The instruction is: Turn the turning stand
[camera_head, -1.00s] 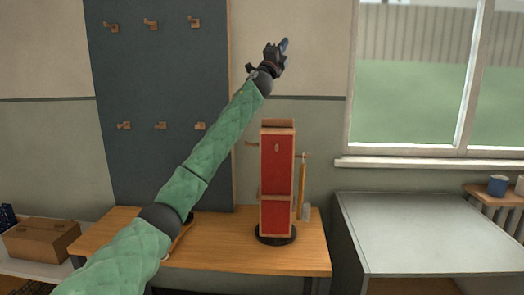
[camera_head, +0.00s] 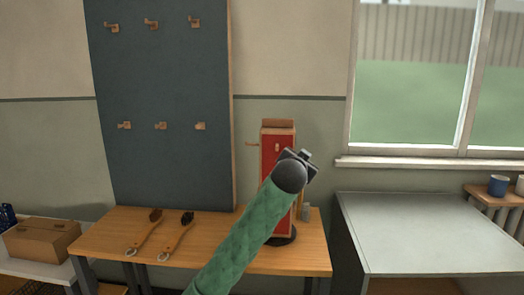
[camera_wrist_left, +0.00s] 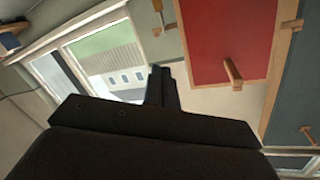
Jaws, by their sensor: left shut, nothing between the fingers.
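The turning stand (camera_head: 270,160) is a tall, upright red panel in a wooden frame. It stands on a round black base (camera_head: 282,238) on the wooden table. A wooden peg juts from its left side. My left gripper (camera_head: 306,156) is in front of the stand's upper right part and hides much of its right side. In the left wrist view the red face (camera_wrist_left: 215,35) with a wooden knob (camera_wrist_left: 232,72) lies beyond and right of the closed fingertips (camera_wrist_left: 160,74). The gripper is shut and empty; I see no clear contact. My right gripper is out of view.
A dark hook board (camera_head: 165,80) stands behind. A grey-topped cabinet (camera_head: 430,225) is at right, below the window. A cardboard-brown box (camera_head: 40,240) sits at far left.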

